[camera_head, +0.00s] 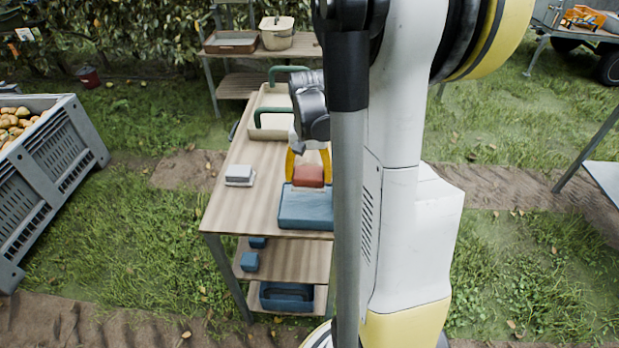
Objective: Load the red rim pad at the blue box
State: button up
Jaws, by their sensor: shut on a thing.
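The red rim pad (309,175) is a small red block in the camera_head view, at the right part of the wooden table top. The blue box (306,208) stands on the table just in front of it, at the near edge. My gripper (308,164) has yellow fingers on either side of the red pad and is shut on it. The pad appears at the back edge of the blue box, above a pale strip; whether it touches the box I cannot tell. My arm and a grey post hide the box's right end.
A grey-and-white block (240,174) lies on the table's left side. A cream tray with green handles (272,110) stands behind. Lower shelves hold blue items (286,297). A grey crate of fruit (45,165) stands left on the grass.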

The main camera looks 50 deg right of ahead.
aim_at(308, 202)
jog(key=shift+f, duration=0.25)
jog(key=shift+w+f+b, duration=0.1)
jog(key=shift+f+b, duration=2.2)
jog(key=shift+f, duration=0.55)
jog(key=shift+f+b, duration=0.45)
jog(key=shift+f, duration=0.05)
jog(key=shift+r, duration=0.1)
jog(key=shift+r+p, duration=2.65)
jog(key=shift+r, duration=0.75)
